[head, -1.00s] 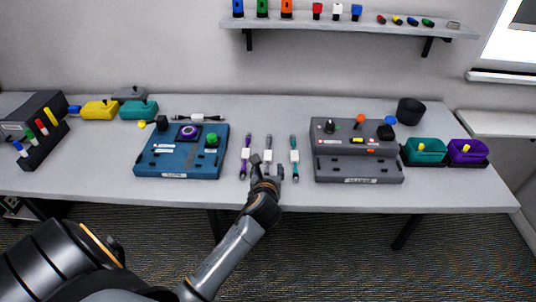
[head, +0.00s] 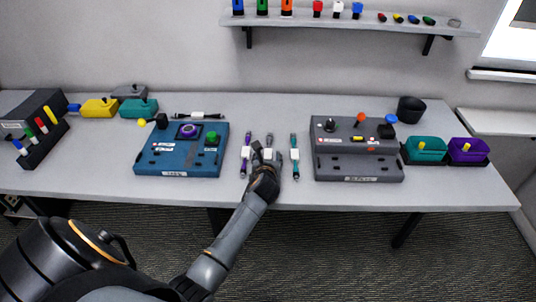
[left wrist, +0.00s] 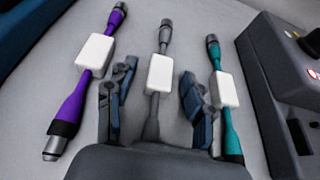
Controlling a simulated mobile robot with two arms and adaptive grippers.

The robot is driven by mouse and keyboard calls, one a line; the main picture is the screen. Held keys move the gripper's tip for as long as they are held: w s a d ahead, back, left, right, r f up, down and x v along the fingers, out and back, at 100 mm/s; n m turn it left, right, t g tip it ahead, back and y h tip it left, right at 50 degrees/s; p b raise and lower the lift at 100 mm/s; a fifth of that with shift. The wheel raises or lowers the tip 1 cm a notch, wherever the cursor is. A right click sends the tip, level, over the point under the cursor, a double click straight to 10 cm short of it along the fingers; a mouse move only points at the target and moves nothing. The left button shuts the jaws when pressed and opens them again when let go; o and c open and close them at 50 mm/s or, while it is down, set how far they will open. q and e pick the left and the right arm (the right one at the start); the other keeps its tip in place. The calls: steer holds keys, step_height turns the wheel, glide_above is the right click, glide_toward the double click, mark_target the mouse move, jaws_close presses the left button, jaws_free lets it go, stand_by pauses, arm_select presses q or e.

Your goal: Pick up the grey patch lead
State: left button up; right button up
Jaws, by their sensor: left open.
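The grey patch lead (head: 269,141) lies on the table between a purple lead (head: 246,153) and a teal lead (head: 294,154). Each has a white label block around its middle. My left gripper (head: 266,156) is over the near part of the grey lead and hides some of it. In the left wrist view, the open fingers (left wrist: 159,84) stand on either side of the grey lead (left wrist: 159,73), apart from its label. The purple lead (left wrist: 93,57) is left of the fingers and the teal lead (left wrist: 225,87) is right of them. My right gripper is not in view.
A blue control box (head: 182,165) stands left of the leads and a grey control box (head: 358,164) right of them. A black cable (head: 198,116) lies behind the blue box. Teal (head: 426,150) and purple (head: 468,151) bins sit at the right. The table behind the leads is clear.

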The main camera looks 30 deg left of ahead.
arm_select(q)
jaws_close()
steer(key=shift+r, duration=0.1)
